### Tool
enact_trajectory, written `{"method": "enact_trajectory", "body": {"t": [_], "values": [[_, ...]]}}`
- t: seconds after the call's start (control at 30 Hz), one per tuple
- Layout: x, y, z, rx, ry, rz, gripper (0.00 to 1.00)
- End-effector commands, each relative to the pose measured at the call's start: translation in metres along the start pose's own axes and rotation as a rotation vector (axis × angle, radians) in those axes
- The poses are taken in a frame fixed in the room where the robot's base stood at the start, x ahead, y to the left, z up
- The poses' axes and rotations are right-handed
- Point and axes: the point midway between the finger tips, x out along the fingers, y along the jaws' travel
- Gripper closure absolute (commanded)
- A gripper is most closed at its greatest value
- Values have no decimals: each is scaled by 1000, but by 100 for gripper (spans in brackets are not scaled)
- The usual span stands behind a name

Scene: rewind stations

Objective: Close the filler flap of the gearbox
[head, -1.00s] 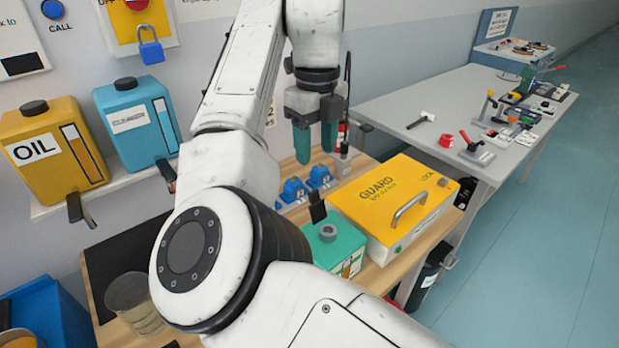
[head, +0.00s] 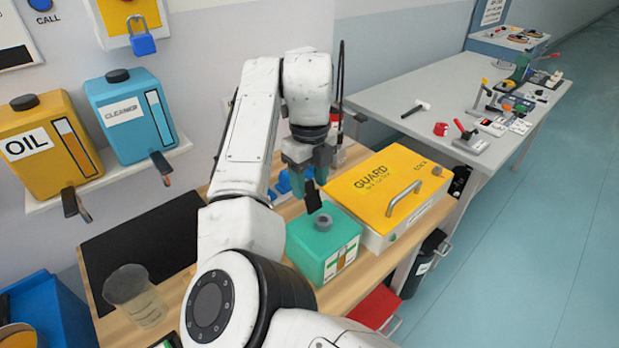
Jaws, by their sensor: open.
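The gearbox (head: 340,245) is a green box with a white label on its front, standing on the wooden bench. A grey round filler neck (head: 323,222) sits on its top. The black filler flap (head: 313,197) stands up, tilted, at the back left of the neck, so the neck is uncovered. The flap partly covers one finger. I cannot tell whether a finger touches the flap.
The yellow guard box (head: 383,182) with a metal handle stands close to the right of the gearbox. Blue parts (head: 283,184) lie behind. A clear beaker (head: 135,295) and a dark mat (head: 140,250) are at left.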

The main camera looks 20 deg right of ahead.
Motion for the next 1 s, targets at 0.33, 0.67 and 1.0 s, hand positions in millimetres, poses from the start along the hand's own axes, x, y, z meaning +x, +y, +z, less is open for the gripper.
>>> {"method": "enact_trajectory", "body": {"t": [0.33, 0.67, 1.0], "values": [[0, 0, 0, 0, 0, 0, 68], [0, 0, 0, 0, 0, 0, 100], [0, 0, 0, 0, 0, 0, 100]]}}
